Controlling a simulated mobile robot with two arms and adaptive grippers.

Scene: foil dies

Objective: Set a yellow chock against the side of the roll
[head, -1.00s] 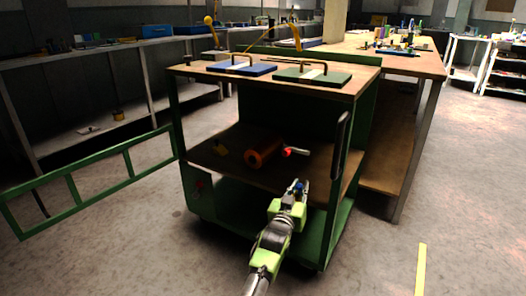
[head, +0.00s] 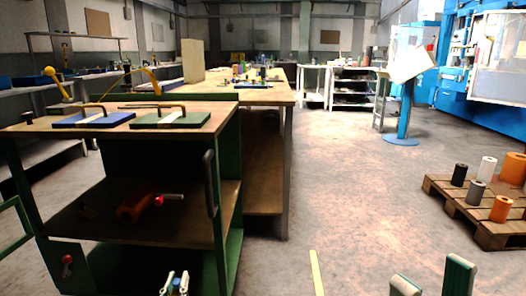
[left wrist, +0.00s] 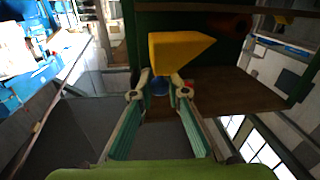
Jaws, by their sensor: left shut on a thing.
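A yellow chock (left wrist: 178,48) shows in the upside-down left wrist view at the fingertips of my left gripper (left wrist: 160,80), which is shut on its small blue grip (left wrist: 160,88). In the head view this gripper (head: 176,278) is at the bottom edge, in front of the cart; the chock's yellow body does not show there. The orange roll (head: 136,208) lies on the cart's middle shelf, apart from the held chock. My right gripper (head: 432,275) is open and empty at the bottom right.
The green cart's middle shelf (head: 100,232) is dark, below its wooden top with blue (head: 92,121) and green (head: 172,119) handled plates. A black handle (head: 210,184) stands on its right side. A pallet (head: 465,212) holds several rolls. The floor between is clear.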

